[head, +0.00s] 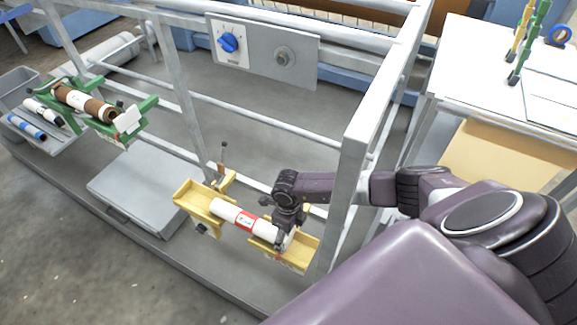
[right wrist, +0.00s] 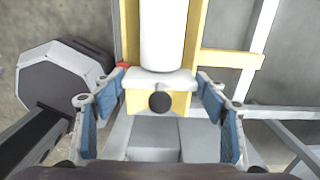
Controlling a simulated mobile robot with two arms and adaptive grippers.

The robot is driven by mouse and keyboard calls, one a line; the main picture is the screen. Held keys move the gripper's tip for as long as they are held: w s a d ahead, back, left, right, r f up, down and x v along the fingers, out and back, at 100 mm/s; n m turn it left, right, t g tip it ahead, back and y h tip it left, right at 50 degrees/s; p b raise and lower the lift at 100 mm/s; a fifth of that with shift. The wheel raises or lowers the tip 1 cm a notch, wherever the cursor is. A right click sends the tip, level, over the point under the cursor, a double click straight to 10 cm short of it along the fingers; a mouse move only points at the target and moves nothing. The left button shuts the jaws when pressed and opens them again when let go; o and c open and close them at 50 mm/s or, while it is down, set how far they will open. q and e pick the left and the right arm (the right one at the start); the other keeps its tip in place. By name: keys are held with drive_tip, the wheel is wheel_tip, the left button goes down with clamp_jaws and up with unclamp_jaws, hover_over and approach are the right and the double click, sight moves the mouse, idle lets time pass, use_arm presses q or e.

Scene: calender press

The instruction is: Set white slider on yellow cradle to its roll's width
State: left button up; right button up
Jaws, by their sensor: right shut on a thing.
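The yellow cradle (head: 193,203) stands on the grey platform inside the metal frame. A white roll with a red label (head: 229,213) lies along it. My right gripper (head: 283,232) is at the cradle's right end and partly covers it in the head view. In the right wrist view, the white slider (right wrist: 135,81) with its black knob sits between the blue-padded fingers of my right gripper (right wrist: 160,85). They are shut on the slider's side edges. The roll (right wrist: 162,35) reaches to the slider's plate there; I cannot tell if they touch. My left gripper is not in view.
A green cradle (head: 146,105) with a brown roll (head: 72,97) and a white slider stands at the left. A grey tray (head: 18,90) holds several small items. A grey box (head: 140,185) lies between the cradles. Frame posts (head: 350,190) rise close to my right arm.

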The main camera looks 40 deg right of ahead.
drive_tip(key=shift+w, duration=0.15)
drive_tip(key=shift+w+a+b, duration=0.25)
drive_tip(key=shift+w+b, duration=0.25)
drive_tip(key=shift+w+a+b, duration=0.4)
drive_tip(key=shift+w, duration=0.35)
drive_tip(key=o, duration=1.3)
drive_tip(key=shift+s, duration=0.1)
drive_tip(key=shift+r, duration=0.15)
wheel_tip(320, 180, up, 12)
